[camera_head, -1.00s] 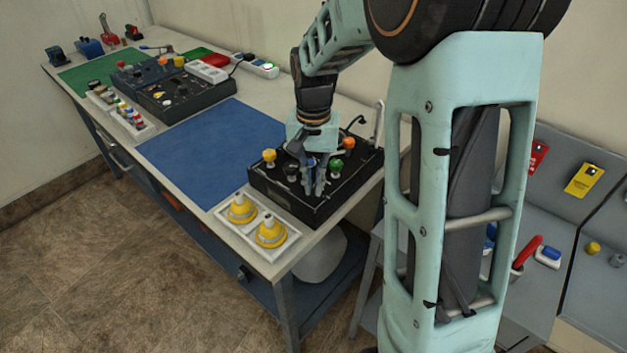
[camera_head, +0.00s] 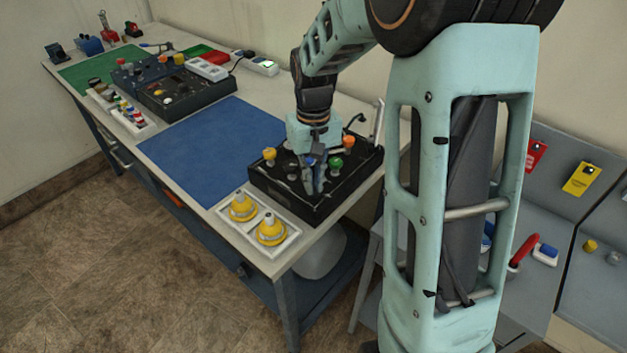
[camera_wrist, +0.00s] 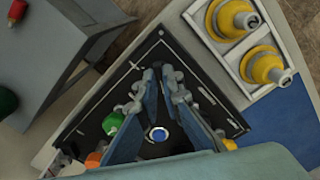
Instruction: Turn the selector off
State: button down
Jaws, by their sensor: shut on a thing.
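A black control box (camera_head: 280,197) stands at the near right end of the bench, and its panel also shows in the wrist view (camera_wrist: 95,112). My gripper (camera_head: 318,190) points down onto the panel, with its fingers close together near the front edge. In the wrist view my gripper (camera_wrist: 160,73) is shut on a small part at its fingertips. This part looks like the selector, but the fingers mostly hide it, so its setting cannot be read. A blue round cap (camera_wrist: 158,134) with a pale ring shows between the fingers, nearer the palm.
Yellow (camera_head: 269,155), green (camera_head: 336,164) and orange (camera_head: 349,142) knobs stand up from the box around my gripper. A white tray (camera_head: 272,255) with two yellow fittings lies in front. A blue mat (camera_head: 210,150) is clear to the left.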

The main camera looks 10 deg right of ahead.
jog(key=c, duration=2.1)
grip_release()
jog(key=shift+r, duration=0.1)
notch_tip(320, 180, up, 12)
